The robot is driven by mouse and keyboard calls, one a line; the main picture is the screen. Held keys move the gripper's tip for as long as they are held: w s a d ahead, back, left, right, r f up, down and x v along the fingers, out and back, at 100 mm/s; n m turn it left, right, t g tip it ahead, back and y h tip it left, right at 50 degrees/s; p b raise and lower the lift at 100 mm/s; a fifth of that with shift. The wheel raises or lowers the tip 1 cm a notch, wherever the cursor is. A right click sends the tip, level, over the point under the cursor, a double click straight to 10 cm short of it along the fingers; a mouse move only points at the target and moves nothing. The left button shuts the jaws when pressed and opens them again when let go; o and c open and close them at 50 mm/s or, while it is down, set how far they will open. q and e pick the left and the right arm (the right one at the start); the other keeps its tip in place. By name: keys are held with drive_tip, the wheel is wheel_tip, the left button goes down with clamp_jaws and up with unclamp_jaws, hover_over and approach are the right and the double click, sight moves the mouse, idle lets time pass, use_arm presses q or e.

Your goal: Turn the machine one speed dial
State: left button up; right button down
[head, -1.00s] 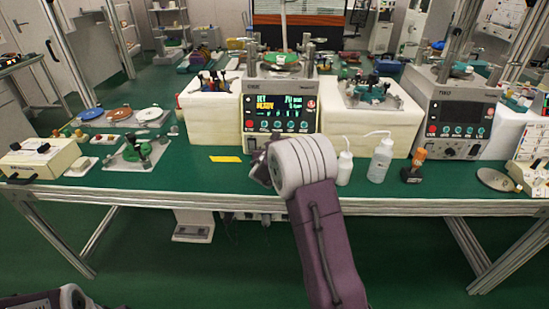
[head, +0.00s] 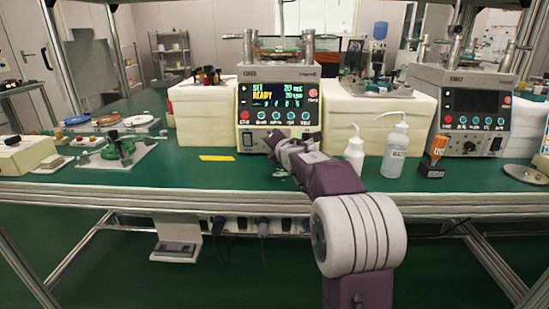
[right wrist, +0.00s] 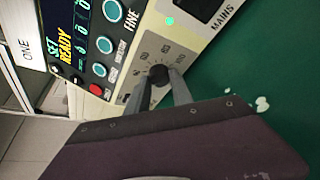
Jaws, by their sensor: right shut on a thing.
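Machine one (head: 246,115) is a cream box with a lit display (head: 278,97) reading SET and READY. In the right wrist view its black speed dial (right wrist: 158,74) sits on a grey scale plate (right wrist: 151,59) with printed numbers. My right gripper (right wrist: 161,80) has its two grey fingers closed on the sides of the dial. In the head view my right gripper (head: 280,148) is at the lower front of machine one and hides the dial. My left gripper is not in view.
To the right of my right arm stand two white bottles (head: 394,152) and an orange-handled stamp (head: 434,155). Machine two (head: 474,112), with a dark display, is farther right. A yellow card (head: 217,158) lies left on the green bench (head: 190,180).

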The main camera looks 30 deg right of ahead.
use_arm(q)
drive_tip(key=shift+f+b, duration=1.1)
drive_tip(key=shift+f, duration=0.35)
use_arm(e)
drive_tip(key=shift+f+m+t+y, duration=0.2)
drive_tip(key=shift+m+t+y, duration=0.15)
drive_tip(key=shift+m, duration=0.55)
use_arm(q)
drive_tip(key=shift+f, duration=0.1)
use_arm(e)
drive_tip(key=c, duration=1.1)
unclamp_jaws()
drive_tip(key=shift+c, duration=0.2)
drive_tip(key=shift+r, duration=0.1)
drive_tip(key=p+v, duration=0.1)
drive_tip(key=v, duration=0.7)
drive_tip(key=shift+s, duration=0.6)
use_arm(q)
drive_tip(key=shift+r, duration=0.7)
